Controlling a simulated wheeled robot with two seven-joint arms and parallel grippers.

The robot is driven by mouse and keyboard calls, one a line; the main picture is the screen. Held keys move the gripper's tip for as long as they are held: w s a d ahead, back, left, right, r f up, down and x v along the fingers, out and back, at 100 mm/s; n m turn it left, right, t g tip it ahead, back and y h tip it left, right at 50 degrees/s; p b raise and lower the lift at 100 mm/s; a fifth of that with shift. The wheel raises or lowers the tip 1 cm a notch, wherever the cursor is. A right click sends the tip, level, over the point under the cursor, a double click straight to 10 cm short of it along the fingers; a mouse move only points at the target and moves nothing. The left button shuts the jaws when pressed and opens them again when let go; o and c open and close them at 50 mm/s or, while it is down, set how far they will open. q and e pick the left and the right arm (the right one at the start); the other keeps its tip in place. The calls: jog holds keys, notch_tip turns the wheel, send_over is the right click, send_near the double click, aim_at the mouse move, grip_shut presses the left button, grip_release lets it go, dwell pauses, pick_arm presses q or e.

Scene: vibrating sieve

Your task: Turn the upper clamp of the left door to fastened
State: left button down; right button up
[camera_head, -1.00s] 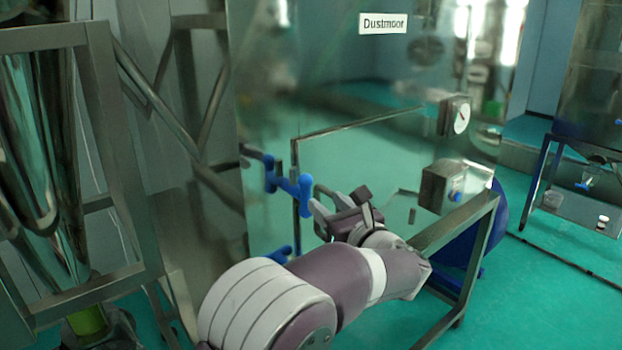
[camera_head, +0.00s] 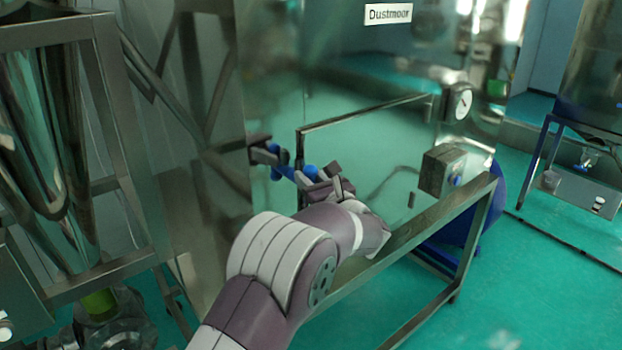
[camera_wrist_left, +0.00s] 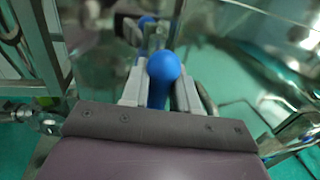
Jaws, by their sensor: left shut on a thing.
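The left door (camera_head: 375,150) is a shiny panel on the steel cabinet below the Dustmoor label. The upper clamp (camera_head: 288,173) has a blue handle at the door's left edge. My left gripper (camera_head: 312,183) is at this handle, its fingers partly hiding it. In the left wrist view, the round blue end of the clamp handle (camera_wrist_left: 163,68) sits between the two grey fingers, which are shut on it. Its bar runs down between them. The lower clamp is not visible behind my arm. My right gripper is not in view.
A gauge (camera_head: 458,102) and a small metal box (camera_head: 440,170) stick out right of the door. A steel frame rail (camera_head: 420,245) runs below it. A framed steel vessel (camera_head: 45,130) stands at left. Open green floor (camera_head: 530,270) lies at right.

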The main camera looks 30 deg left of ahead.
pick_arm(q)
jog(key=shift+f, duration=0.1)
jog(key=shift+f+m+b, duration=0.1)
jog(key=shift+m+b, duration=0.4)
jog(key=shift+b, duration=0.15)
jog(key=shift+w+d+m+g+b, duration=0.1)
jog(key=shift+w+m+g+b, duration=0.05)
jog(key=shift+m+b, duration=0.35)
jog(key=shift+w+d+m+g+b, duration=0.15)
jog(key=shift+m+b, duration=0.2)
jog(key=shift+m, duration=0.25)
jog(key=shift+m+h, duration=0.4)
jog(key=shift+m, duration=0.5)
jog(key=shift+w+m+g, duration=0.2)
jog(key=shift+m+g, duration=0.1)
jog(key=shift+m, duration=0.4)
jog(key=shift+w+d+f+m+g+p, duration=0.1)
jog(key=shift+f+m+g+p, duration=0.3)
jog(key=shift+m, duration=1.15)
jog(key=shift+w+a+f+m+g+p, duration=0.1)
jog(key=shift+m+g+p, duration=0.35)
jog(key=shift+m+p, duration=0.75)
jog(key=shift+w+d+f+m+g+p, duration=0.1)
jog(key=shift+f+m+g+p, duration=0.3)
jog(key=shift+m, duration=1.45)
jog(key=shift+r, duration=0.1)
